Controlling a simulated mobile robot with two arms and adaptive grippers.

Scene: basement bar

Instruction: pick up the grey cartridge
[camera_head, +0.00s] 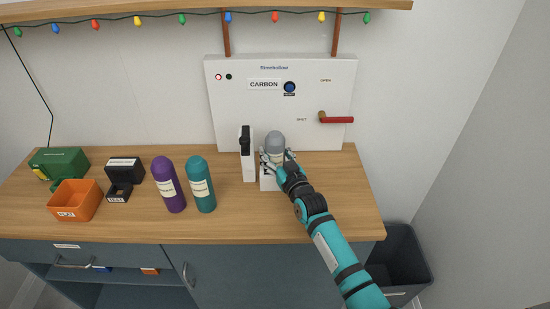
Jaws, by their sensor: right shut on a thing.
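The grey cartridge (275,140) stands upright in front of the white panel, its rounded grey top showing. My right gripper (276,159) is shut on it from the front. The gripper hides the cartridge's lower part, so I cannot tell whether it rests in the white base (267,183) below or is clear of it. My left gripper is not in the view.
The white CARBON panel (230,113) has a red lever (336,120) at its right. A white stand with a black top (248,165) is close left of my gripper. Purple (168,185) and teal (200,184) bottles stand further left. A dark bin (402,260) is below right.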

